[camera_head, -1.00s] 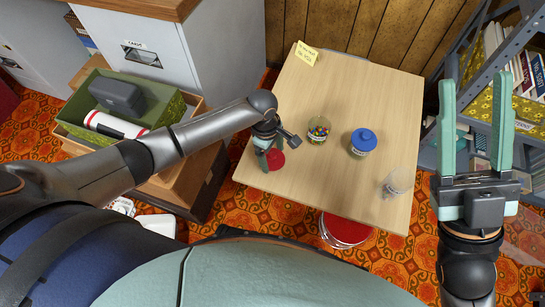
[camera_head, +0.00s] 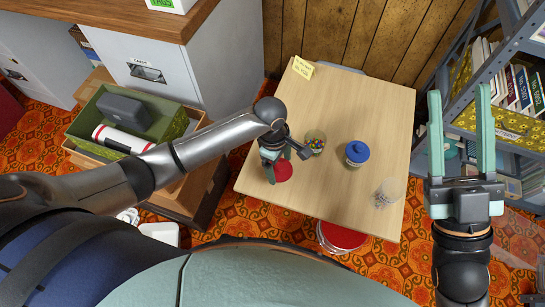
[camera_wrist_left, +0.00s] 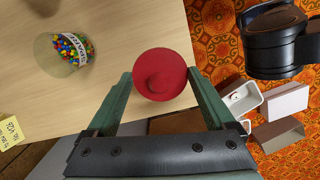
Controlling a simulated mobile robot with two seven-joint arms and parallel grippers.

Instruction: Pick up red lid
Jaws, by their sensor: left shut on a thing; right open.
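The red lid (camera_head: 284,171) is a round red disc near the table's left front edge. In the left wrist view the red lid (camera_wrist_left: 160,75) shows a raised round knob and sits between the fingertips. My left gripper (camera_head: 272,172) is shut on the red lid; the wrist view shows the left gripper (camera_wrist_left: 160,82) with a finger on each side of it. How far the lid is above the table I cannot tell. My right gripper (camera_head: 460,135) is open and empty, raised at the right, away from the table.
On the wooden table (camera_head: 345,105) stand a jar of colourful pieces (camera_head: 314,142), a blue-lidded jar (camera_head: 356,153) and a clear jar (camera_head: 388,192). A yellow note (camera_head: 302,68) is at the back. A red-topped stool (camera_head: 342,237) is at the front; a metal shelf (camera_head: 500,75) stands right.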

